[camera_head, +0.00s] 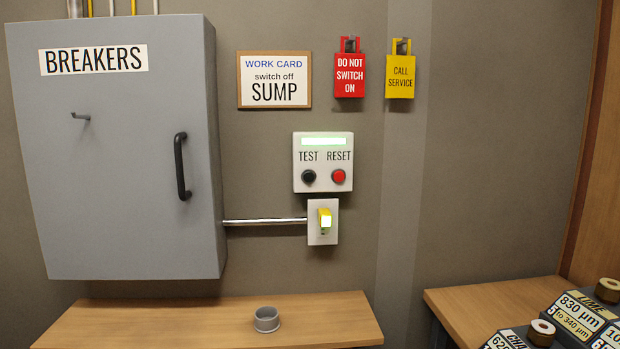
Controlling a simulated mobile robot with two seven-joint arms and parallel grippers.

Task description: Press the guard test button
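The guard test button is a black round button (308,176) under the word TEST on a white wall panel (323,189). A red round button (338,176) sits to its right under the word RESET. A pale green lit strip (323,142) runs along the panel's top. Below the panel, a white plate (314,236) carries a yellow switch or plug (325,218) with a bright lit face. Neither of my grippers shows in the head view, and nothing covers the black button.
A closed grey BREAKERS cabinet (110,200) with a black handle (181,166) stands out at left. A wooden shelf (180,325) holds a grey ring-shaped cup (266,319). Red (349,78) and yellow (400,80) tags hang above right. Labelled boxes (580,315) stand lower right.

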